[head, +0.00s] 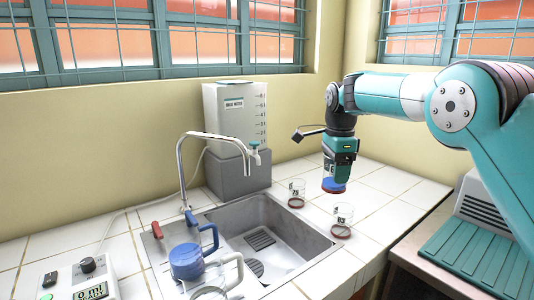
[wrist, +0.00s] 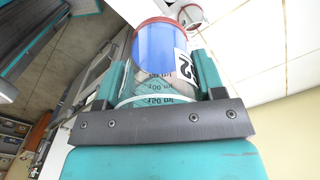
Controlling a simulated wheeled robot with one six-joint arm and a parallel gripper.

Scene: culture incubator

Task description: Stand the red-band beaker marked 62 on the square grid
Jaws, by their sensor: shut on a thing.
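My gripper (head: 336,178) is shut on a clear beaker (head: 333,186) with blue contents and a red band, held above the tiled counter right of the sink. In the wrist view the beaker (wrist: 153,48) sits between the jaws, red band at the far end. Its label is partly turned away; a 2 shows and the other digit is unclear. A dark slotted square grid (head: 260,239) lies on the floor of the sink (head: 290,254). A second slotted drain piece (head: 255,268) lies nearer, partly hidden.
Red-band beakers marked 75 (head: 296,194) and 93 (head: 342,220) stand on the counter right of the sink. The tap (head: 184,165) arches over the sink. A water tank (head: 235,115) stands behind.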

